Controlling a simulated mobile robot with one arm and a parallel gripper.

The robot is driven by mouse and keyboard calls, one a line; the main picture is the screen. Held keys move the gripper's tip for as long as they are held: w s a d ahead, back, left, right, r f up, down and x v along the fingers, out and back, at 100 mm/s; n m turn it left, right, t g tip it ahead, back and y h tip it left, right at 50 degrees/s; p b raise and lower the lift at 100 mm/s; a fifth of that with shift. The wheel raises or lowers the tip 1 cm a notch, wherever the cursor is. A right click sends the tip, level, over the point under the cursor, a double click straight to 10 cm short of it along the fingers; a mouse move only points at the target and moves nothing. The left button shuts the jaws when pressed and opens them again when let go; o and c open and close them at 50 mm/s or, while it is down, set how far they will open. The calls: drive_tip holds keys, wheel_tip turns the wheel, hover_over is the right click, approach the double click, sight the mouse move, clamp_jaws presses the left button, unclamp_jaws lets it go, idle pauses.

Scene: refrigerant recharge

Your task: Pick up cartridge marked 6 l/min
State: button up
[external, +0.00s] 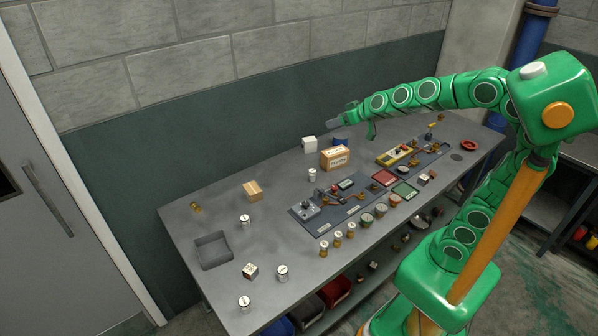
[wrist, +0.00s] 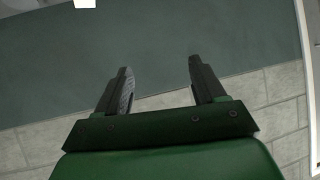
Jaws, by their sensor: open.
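Small white cylinders that may be cartridges stand on the bench: one at the middle left (external: 244,220), one near the front (external: 282,272), one at the front left corner (external: 244,303) and one near the cardboard box (external: 312,174). Several brass-and-white cylinders (external: 337,239) stand along the front edge. I cannot read 6 l/min on any of them. My gripper (external: 333,122) is above the back of the bench, reaching toward the wall, apart from all cylinders. In the wrist view my gripper (wrist: 162,80) is open and empty, with only wall behind the fingers.
The grey bench (external: 185,235) stands against the wall. It holds a cardboard box (external: 334,158), a white box (external: 309,144), a grey tray (external: 213,250), a smaller box (external: 253,190) and a dark board with fittings (external: 330,215). The back left of the bench is mostly clear.

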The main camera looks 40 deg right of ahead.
drive_tip(key=w+a+f+n+t, duration=0.2)
drive_tip(key=w+a+f+n, duration=0.15)
drive_tip(key=a+n, duration=0.55)
drive_tip(key=w+a+f+n+t, duration=0.1)
drive_tip(key=w+a+f+n, duration=0.3)
drive_tip(key=a+n, duration=0.6)
drive_tip(key=n+g+y, duration=0.6)
drive_tip(key=n+y, duration=0.4)
drive_tip(key=n, duration=1.4)
hover_over(246, 301)
drive_tip(key=w+d, duration=0.6)
drive_tip(key=w, duration=0.3)
drive_tip(key=f, duration=1.7)
drive_tip(key=shift+w+f, duration=0.2)
drive_tip(key=shift+f, duration=0.15)
drive_tip(key=s+a+f+n+g, duration=0.1)
drive_tip(key=s+f+n, duration=0.1)
drive_tip(key=s, duration=0.1)
drive_tip(key=s+a+f+n+g, duration=0.1)
drive_tip(key=s+f, duration=0.1)
drive_tip(key=s, duration=0.1)
drive_tip(key=s+a+f+n+g, duration=0.2)
drive_tip(key=s+f, duration=0.1)
drive_tip(key=s, duration=0.1)
drive_tip(key=shift+a+f+n, duration=0.1)
drive_tip(key=shift+n, duration=0.2)
drive_tip(key=shift+f, duration=0.15)
drive_tip(key=shift+x, duration=2.4)
